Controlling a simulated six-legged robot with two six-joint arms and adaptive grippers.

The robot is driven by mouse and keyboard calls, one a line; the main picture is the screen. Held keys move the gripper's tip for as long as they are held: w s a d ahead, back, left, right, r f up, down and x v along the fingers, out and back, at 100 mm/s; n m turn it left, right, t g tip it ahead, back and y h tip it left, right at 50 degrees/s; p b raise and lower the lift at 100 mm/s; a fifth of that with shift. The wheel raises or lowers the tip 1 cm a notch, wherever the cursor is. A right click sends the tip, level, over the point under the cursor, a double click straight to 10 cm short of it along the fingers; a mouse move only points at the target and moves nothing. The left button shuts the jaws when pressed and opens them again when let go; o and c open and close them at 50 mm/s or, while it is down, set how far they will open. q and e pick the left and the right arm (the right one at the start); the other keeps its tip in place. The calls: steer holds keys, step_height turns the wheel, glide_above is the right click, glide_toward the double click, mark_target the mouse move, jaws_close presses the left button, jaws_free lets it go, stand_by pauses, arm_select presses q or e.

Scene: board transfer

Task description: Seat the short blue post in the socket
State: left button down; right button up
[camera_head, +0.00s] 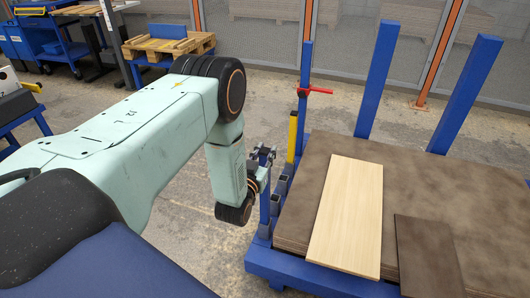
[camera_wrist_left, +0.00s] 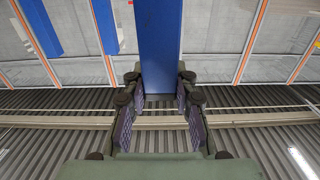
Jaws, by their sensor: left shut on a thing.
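My left gripper (camera_head: 264,156) is at the near left edge of the blue cart. In the left wrist view, its fingers (camera_wrist_left: 159,108) are closed on both sides of a short blue post (camera_wrist_left: 158,45). In the head view, the post (camera_head: 265,208) shows as a narrow upright blue length below the gripper, beside the cart's edge. Grey sockets (camera_head: 277,204) stand along that edge. The post's lower end is near the cart's corner; I cannot tell whether it is inside a socket. My right gripper is not in view.
A light board (camera_head: 347,215) and a dark board (camera_head: 428,256) lie on the cart's brown deck (camera_head: 400,175). A yellow post (camera_head: 292,138), a blue post with a red handle (camera_head: 314,91) and tall blue posts (camera_head: 377,78) stand around it. Floor left of the cart is open.

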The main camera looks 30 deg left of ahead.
arm_select(q)
step_height(320, 180, down, 8)
steer(key=b, duration=0.6)
stand_by(2.8)
steer(key=c, duration=1)
jaws_free()
steer(key=v, duration=1.2)
steer(key=shift+d, duration=0.1)
